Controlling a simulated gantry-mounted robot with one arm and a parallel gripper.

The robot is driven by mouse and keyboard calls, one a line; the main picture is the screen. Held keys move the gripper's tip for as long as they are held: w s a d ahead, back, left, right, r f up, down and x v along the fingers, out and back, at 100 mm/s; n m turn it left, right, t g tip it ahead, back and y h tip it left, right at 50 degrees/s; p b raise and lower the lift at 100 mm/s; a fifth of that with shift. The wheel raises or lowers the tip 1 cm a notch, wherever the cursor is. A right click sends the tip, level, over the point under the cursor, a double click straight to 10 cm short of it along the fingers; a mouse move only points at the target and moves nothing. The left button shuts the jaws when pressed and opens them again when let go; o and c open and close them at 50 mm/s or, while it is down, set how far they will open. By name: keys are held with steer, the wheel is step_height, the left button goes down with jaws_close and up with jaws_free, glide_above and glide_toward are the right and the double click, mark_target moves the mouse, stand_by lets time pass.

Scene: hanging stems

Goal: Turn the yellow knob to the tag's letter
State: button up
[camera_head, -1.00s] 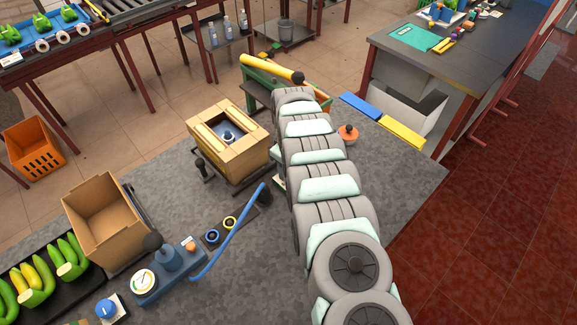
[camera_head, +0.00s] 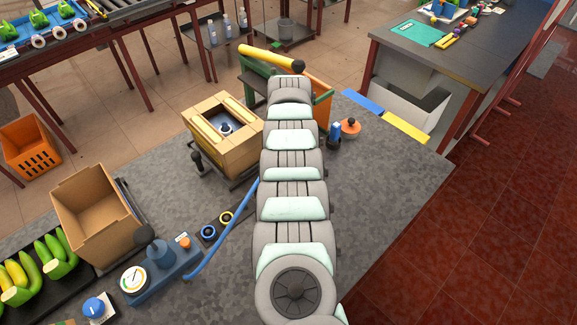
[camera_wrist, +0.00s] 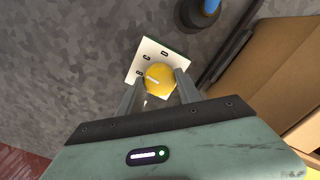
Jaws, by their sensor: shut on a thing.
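The yellow knob (camera_wrist: 161,76) sits on a square white plate (camera_wrist: 150,50) with small dark marks near its edge, too small to read. A pale pointer line shows on the knob's left part. My gripper (camera_wrist: 157,84) comes from below in the wrist view, with one finger on each side of the knob, shut on it. In the head view my arm hides the knob, the plate and the gripper. I cannot make out the tag or its letter in either view.
In the wrist view, a dark round base with a blue top (camera_wrist: 209,6) and a brown box (camera_wrist: 270,60) are close by. In the head view, a wooden crate (camera_head: 222,135) stands left of my arm, and a blue-topped item (camera_head: 334,135) and an orange knob (camera_head: 350,127) right of it.

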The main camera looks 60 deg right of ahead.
steer(key=m+b, duration=0.2)
steer(key=m, duration=0.1)
steer(key=shift+f+m, duration=0.15)
steer(key=shift+m, duration=0.15)
jaws_close()
steer(key=m+b, duration=0.1)
steer(key=m, duration=0.2)
steer(key=shift+m+b, duration=0.3)
steer(key=shift+b, duration=0.1)
steer(key=m+b, duration=0.1)
steer(key=m, duration=0.5)
steer(key=shift+m, duration=0.3)
jaws_free()
steer(key=o, duration=1.4)
steer(key=shift+c, duration=0.2)
steer(key=shift+r, duration=0.25)
step_height(320, 180, up, 11)
steer(key=shift+f+p, duration=0.2)
steer(key=shift+p, duration=0.2)
